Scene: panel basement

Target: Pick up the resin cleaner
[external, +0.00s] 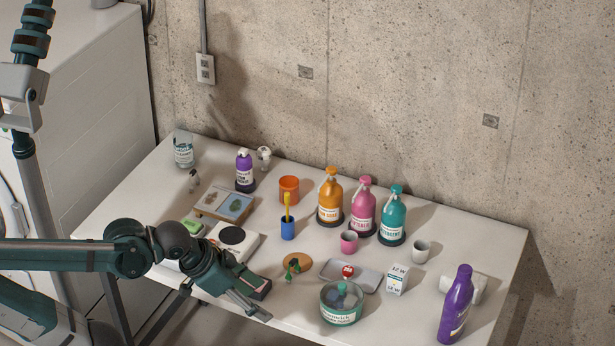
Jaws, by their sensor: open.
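Two purple bottles are in the external view, and their labels are too small for me to tell surely which is the resin cleaner. One purple bottle (245,171), with a white label and a dark base, stands upright at the back left of the table. A larger purple bottle (457,303) stands upright at the front right. My gripper (259,304) is open at the table's front edge, tilted down to the right. It is well apart from both bottles, and I see nothing held in it.
Orange (330,196), pink (363,208) and teal (392,216) bottles stand in a row on the white table (300,318). A concrete wall (400,90) closes the back.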

